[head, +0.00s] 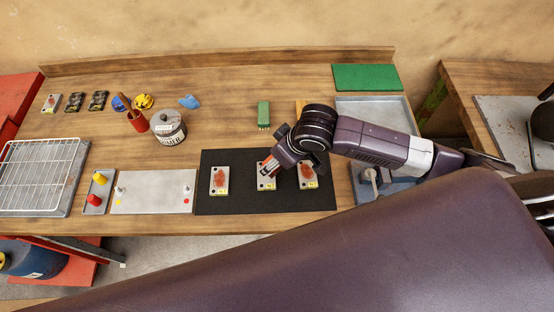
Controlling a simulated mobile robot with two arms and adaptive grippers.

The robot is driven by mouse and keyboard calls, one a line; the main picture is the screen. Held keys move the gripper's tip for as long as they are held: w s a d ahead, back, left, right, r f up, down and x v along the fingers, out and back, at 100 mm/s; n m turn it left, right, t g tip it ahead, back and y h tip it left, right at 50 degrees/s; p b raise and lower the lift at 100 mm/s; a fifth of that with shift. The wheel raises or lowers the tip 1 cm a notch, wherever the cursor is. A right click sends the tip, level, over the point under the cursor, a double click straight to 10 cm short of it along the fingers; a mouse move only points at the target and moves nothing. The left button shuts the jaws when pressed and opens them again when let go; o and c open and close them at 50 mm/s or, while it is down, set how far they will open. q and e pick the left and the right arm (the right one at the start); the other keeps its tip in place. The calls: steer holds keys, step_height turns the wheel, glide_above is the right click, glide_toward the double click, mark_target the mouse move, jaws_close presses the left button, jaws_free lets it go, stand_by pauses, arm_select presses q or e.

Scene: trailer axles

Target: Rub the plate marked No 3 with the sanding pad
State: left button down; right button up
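Three small pale plates with reddish-brown rust patches and yellow tags lie in a row on a black mat (240,206): a left plate (219,181), a middle plate (264,184) and a right plate (307,178). The tag numbers are too small to read, so I cannot tell which is No 3. My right gripper (268,166) reaches in from the right, pointing down over the middle plate and partly hiding it. Something orange-red shows at its fingers; whether it holds anything is unclear. A green block (263,113), possibly the sanding pad, lies behind the mat. My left gripper is out of view.
Left of the mat are a metal panel (152,193) with small knobs and a wire rack (40,172). A grey tray (392,103) lies right. Bare wood lies between can and green block.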

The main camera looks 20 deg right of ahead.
steer(key=shift+r, duration=1.5)
steer(key=shift+w, duration=0.1)
